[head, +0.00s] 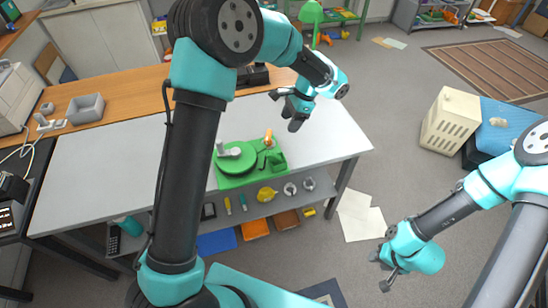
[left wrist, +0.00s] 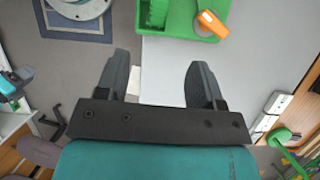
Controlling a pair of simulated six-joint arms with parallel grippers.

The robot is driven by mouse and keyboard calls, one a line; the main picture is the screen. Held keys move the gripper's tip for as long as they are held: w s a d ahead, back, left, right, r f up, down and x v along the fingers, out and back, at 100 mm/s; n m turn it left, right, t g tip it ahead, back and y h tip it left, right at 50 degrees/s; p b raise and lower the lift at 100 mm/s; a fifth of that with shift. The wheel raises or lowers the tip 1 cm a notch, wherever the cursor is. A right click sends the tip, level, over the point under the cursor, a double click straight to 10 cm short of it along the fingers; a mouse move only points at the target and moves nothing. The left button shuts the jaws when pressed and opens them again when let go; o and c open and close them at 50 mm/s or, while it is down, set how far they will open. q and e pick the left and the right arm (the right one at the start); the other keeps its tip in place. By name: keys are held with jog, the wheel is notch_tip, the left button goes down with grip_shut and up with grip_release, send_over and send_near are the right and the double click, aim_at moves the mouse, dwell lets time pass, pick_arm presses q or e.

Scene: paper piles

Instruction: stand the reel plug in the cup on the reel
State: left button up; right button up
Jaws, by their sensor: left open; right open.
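A green base (head: 233,181) lies on the grey table (head: 330,138) and carries a round green reel (head: 238,159). A pale upright piece (head: 220,148) stands at the reel's left edge. An orange piece (head: 268,137) stands at the base's back right; it also shows in the left wrist view (left wrist: 212,23). I cannot tell for sure which piece is the reel plug, and no cup on the reel is clear. My left gripper (head: 289,111) is open and empty above the table, behind and right of the base; its open jaws show in the left wrist view (left wrist: 158,78). My right gripper (head: 383,272) is open and empty, off the table at lower right.
A green open box (head: 277,163) sits at the base's right. A shelf (head: 262,205) below holds coloured trays and small items. The table between bin and base is largely clear, though my left arm hides part.

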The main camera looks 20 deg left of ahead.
pick_arm(q)
send_over(274, 154)
jog(key=w+d, duration=0.2)
jog(key=f, duration=0.8)
jog(key=shift+s+a+f, duration=0.15)
jog(key=shift+s+f, duration=0.05)
jog(key=shift+x, duration=2.55)
jog(key=c, duration=1.1)
notch_tip(274, 154, up, 10)
